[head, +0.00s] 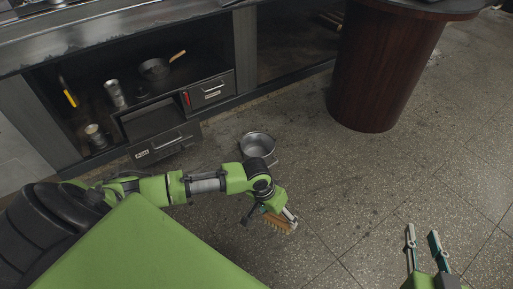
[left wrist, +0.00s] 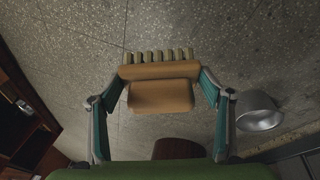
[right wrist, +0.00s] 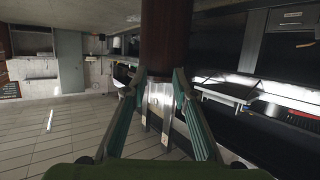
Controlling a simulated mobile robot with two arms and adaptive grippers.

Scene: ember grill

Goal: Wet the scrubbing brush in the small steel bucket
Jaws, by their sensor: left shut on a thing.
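The scrubbing brush (head: 277,222) has a tan wooden body with pale bristles. My left gripper (head: 284,213) is shut on it, above the floor or close to it; the exact height is hard to tell. In the left wrist view the brush (left wrist: 160,95) sits between both fingers, with its bristle tufts at the top. The small steel bucket (head: 257,146) stands on the floor beyond the gripper, slightly left. It also shows at the right of the left wrist view (left wrist: 258,110). Any water in it cannot be made out. My right gripper (head: 424,246) is open and empty at the lower right.
A dark cabinet (head: 240,50) with open shelves, a pan (head: 154,69) and drawers (head: 211,91) runs along the back left; a lower drawer (head: 165,145) juts out. A round brown pedestal (head: 375,70) stands at the back right. The speckled floor (head: 340,190) between is clear.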

